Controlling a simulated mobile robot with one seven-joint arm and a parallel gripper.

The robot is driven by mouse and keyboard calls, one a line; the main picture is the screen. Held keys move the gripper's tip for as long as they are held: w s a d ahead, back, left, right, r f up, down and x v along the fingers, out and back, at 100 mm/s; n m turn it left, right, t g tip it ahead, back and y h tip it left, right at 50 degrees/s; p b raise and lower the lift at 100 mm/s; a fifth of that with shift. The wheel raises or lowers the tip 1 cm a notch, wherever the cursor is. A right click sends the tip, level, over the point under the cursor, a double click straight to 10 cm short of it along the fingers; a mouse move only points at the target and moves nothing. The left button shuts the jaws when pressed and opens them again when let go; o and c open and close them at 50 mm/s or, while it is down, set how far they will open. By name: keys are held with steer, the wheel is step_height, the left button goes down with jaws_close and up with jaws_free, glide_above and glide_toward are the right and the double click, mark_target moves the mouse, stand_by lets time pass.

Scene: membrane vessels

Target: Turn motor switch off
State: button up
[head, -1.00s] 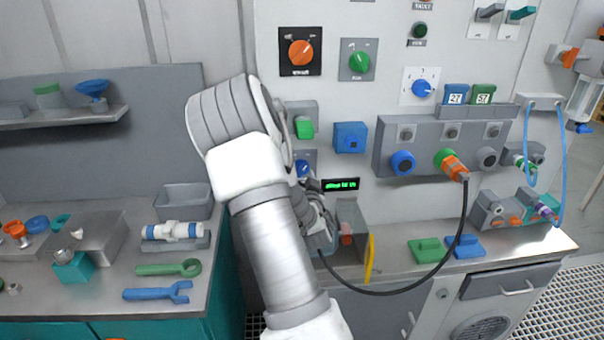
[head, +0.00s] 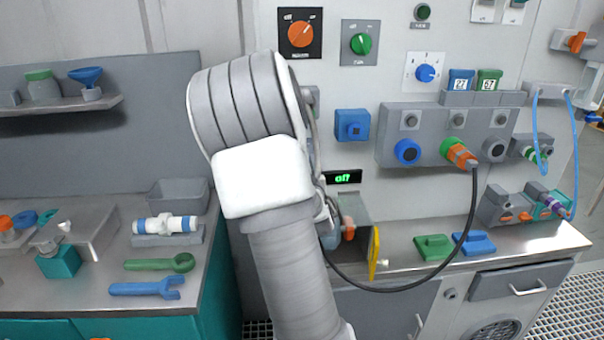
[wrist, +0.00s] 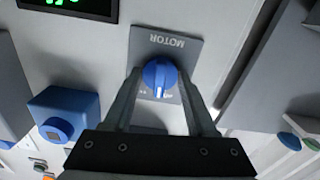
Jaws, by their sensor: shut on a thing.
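The motor switch is a round blue knob (wrist: 159,74) with a white pointer line on a grey plate, marked MOTOR, which appears upside down in the wrist view. My gripper (wrist: 158,82) has one finger on each side of the knob and is shut on it. The pointer line points toward the bottom of the wrist view. In the head view my arm hides the knob and my gripper. A small black display (head: 342,177) on the panel reads "off" in green; part of it also shows in the wrist view (wrist: 70,6).
A blue square button box (head: 352,125) sits close to the switch. Orange (head: 301,34), green (head: 361,44) and blue (head: 426,73) rotary knobs are above. A black cable (head: 470,215) hangs from an orange plug, looping low near an open box with a yellow edge (head: 374,253).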

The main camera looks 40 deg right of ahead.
steer(key=n+b, duration=0.3)
steer(key=n, duration=0.1)
steer(key=shift+n, duration=0.3)
stand_by(0.3)
steer(key=o, duration=1.4)
steer(key=shift+c, duration=0.2)
steer(key=b+v, duration=1.2)
steer(key=v, duration=0.5)
steer(key=shift+s, duration=0.15)
